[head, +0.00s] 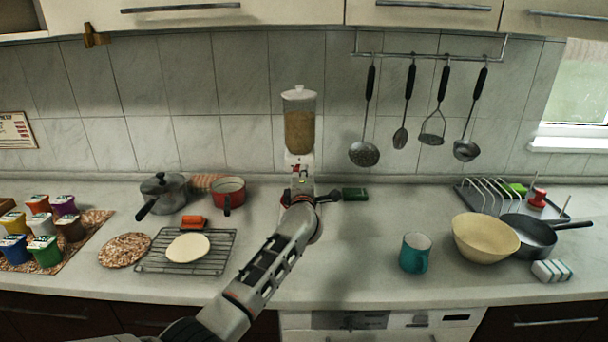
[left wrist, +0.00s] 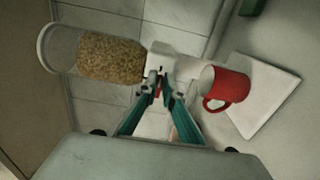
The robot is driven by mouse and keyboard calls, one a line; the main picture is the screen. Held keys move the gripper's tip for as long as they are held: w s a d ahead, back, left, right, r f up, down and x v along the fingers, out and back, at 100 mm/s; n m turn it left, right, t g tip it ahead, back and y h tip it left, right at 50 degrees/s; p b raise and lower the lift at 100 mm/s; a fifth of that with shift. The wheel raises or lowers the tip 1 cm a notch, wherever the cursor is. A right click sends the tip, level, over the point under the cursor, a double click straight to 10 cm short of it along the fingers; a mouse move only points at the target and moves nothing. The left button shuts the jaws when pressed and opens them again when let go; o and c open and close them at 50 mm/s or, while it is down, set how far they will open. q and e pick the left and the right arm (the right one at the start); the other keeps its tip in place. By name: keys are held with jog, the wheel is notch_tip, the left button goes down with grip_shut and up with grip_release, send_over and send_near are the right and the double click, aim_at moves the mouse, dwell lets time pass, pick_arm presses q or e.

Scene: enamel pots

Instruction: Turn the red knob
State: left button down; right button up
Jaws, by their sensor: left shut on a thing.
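A dispenser (head: 299,128) with a clear jar of grain and a white body stands against the back wall. In the left wrist view the jar (left wrist: 110,57) lies sideways in the picture. The red knob (left wrist: 159,92) shows as a small red patch between the fingers of my left gripper (left wrist: 160,80), which is shut on it at the dispenser's white body. In the head view my left gripper (head: 303,192) covers the dispenser's lower part. A red mug (left wrist: 232,86) stands on the dispenser's white base (left wrist: 262,98). My right gripper is not in view.
A red pot (head: 229,193) and a grey lidded pot (head: 163,194) stand left of the dispenser. A rack (head: 158,262) lies in front of them. A green sponge (head: 354,194) and teal mug (head: 415,254) are to the right. The counter between the dispenser and teal mug is mostly clear.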

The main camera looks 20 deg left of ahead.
pick_arm(q)
jog(key=shift+f, duration=0.1)
jog(key=c, duration=2.2)
grip_release()
jog(key=v, duration=1.2)
jog(key=shift+o, duration=0.5)
